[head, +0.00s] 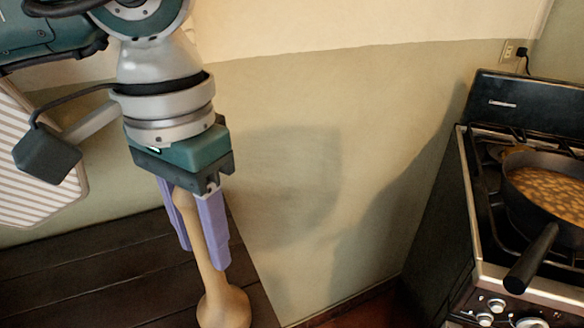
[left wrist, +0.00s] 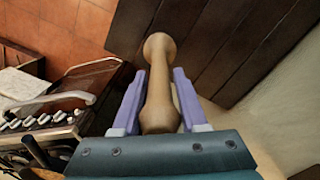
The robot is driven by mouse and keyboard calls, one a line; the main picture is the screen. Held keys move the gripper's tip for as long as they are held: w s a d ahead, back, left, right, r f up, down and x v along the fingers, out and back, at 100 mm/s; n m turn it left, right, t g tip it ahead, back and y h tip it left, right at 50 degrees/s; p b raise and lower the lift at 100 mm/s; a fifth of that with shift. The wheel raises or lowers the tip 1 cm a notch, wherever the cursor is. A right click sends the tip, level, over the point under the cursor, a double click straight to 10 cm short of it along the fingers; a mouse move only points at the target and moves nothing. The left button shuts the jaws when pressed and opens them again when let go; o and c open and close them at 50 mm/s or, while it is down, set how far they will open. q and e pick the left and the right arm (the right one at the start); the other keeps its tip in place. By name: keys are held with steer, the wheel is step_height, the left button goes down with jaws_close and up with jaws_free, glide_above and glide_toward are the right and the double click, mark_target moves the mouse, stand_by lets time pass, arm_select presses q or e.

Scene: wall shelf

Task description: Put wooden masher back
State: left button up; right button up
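The wooden masher (head: 224,305) is a light tan tool with a slim handle and a rounded, wider end. My left gripper (head: 204,252) points down with its two purple fingers closed around the handle. The wide end hangs below the fingertips, in front of the dark plank surface (head: 90,270). In the left wrist view the masher (left wrist: 159,85) runs between both fingers, its far end over the dark planks (left wrist: 215,40). I cannot tell whether it touches them. My right gripper is in neither view.
A stove (head: 480,235) stands at the right with a pan of food (head: 545,190), its handle pointing to the front. A wall (head: 320,150) is behind the planks. A striped object (head: 35,185) is at the left. Red floor tiles (left wrist: 60,35) show in the left wrist view.

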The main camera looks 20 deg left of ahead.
arm_select(q)
steer(key=shift+o, duration=1.2)
steer(key=shift+r, duration=3.9)
